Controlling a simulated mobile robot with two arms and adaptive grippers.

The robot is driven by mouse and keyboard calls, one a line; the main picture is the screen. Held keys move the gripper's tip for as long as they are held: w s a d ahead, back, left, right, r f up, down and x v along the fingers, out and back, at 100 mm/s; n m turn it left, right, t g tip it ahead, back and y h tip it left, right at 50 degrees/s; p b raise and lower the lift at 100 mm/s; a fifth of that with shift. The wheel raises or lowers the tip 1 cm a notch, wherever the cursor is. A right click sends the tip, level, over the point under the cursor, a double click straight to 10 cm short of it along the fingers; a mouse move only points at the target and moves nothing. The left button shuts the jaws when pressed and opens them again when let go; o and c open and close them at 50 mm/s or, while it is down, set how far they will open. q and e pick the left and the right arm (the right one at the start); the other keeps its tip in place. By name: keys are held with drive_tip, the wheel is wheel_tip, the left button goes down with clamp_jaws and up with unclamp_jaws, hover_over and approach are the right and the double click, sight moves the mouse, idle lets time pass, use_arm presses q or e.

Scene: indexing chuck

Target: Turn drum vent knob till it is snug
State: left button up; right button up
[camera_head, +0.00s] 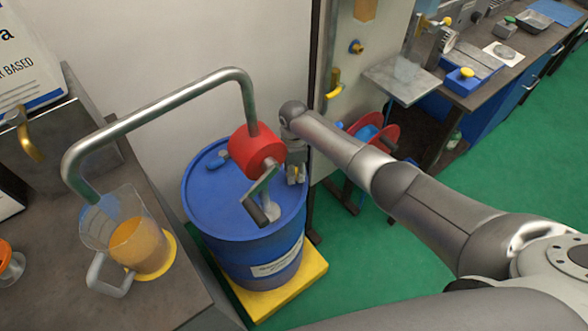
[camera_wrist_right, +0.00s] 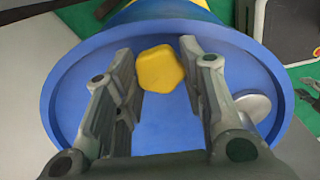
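The yellow vent knob (camera_wrist_right: 161,69) sits on the blue drum lid (camera_wrist_right: 160,132) in the right wrist view. My right gripper (camera_wrist_right: 160,72) points down at it, with one finger on each side. The fingers are apart and the knob shows between their tips; whether they touch it I cannot tell. In the head view my right gripper (camera_head: 296,174) is over the right part of the lid of the blue drum (camera_head: 250,235), and the knob is mostly hidden there. My left gripper is not in view.
A red hand pump (camera_head: 257,150) with a crank and a bent metal pipe (camera_head: 160,115) stands on the drum, close left of my right gripper. A jug (camera_head: 135,240) of orange liquid is on the left bench. The drum stands on a yellow base (camera_head: 300,290).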

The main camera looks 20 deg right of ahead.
drive_tip(key=shift+c, duration=1.1)
drive_tip(key=shift+m, duration=0.3)
drive_tip(key=m+p, duration=0.2)
drive_tip(key=m, duration=0.1)
drive_tip(key=shift+r+m, duration=0.1)
drive_tip(key=shift+m, duration=0.2)
drive_tip(key=m+p, duration=0.1)
drive_tip(key=m, duration=0.2)
drive_tip(key=shift+m, duration=0.3)
drive_tip(key=m+p, duration=0.1)
drive_tip(key=m, duration=0.2)
drive_tip(key=shift+m, duration=0.3)
drive_tip(key=m+p, duration=0.1)
drive_tip(key=m, duration=0.5)
drive_tip(key=m+p, duration=0.1)
drive_tip(key=m, duration=0.2)
drive_tip(key=shift+m, duration=2)
